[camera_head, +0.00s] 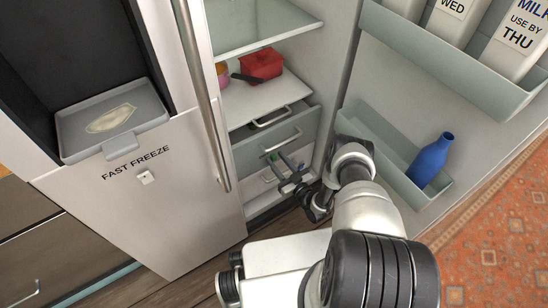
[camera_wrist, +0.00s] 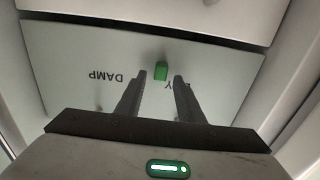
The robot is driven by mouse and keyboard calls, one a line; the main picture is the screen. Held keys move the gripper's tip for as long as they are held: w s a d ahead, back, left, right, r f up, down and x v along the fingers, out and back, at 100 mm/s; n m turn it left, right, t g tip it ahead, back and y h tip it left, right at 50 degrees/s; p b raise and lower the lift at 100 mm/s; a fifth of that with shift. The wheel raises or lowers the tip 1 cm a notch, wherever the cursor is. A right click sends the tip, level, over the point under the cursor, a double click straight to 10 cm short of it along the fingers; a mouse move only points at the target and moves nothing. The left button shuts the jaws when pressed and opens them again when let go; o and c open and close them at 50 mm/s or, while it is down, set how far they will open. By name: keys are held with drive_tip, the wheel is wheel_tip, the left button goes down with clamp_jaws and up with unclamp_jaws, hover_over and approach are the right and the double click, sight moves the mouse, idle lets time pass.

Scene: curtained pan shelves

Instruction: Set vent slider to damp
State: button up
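The vent slider has a green knob (camera_wrist: 161,70) on a pale drawer front (camera_wrist: 70,60). In the wrist view the lettering is upside down: DAMP (camera_wrist: 106,77) is to the left of the knob. Another word, of which only a Y clearly shows, is partly hidden behind the right finger. The knob is close to that Y. My gripper (camera_wrist: 160,79) is open, its two dark fingers pointing at the drawer front on either side of the knob. I see gaps between knob and fingers. In the head view my gripper (camera_head: 279,163) is low inside the open fridge.
A drawer (camera_head: 270,137) sits above in the fridge. A shelf (camera_head: 260,97) holds a red container (camera_head: 262,63). The open door, with a bin (camera_head: 365,140) and blue bottle (camera_head: 432,160), flanks my arm on the right; the fridge wall and handle (camera_head: 205,95) are on the left.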

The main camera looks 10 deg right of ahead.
clamp_jaws()
drive_tip(key=shift+d, duration=0.1)
drive_tip(key=d, duration=0.1)
drive_tip(key=w+d, duration=0.1)
drive_tip(key=d, duration=0.1)
drive_tip(key=w+d, duration=0.1)
drive_tip(key=d, duration=0.1)
idle(0.3)
unclamp_jaws()
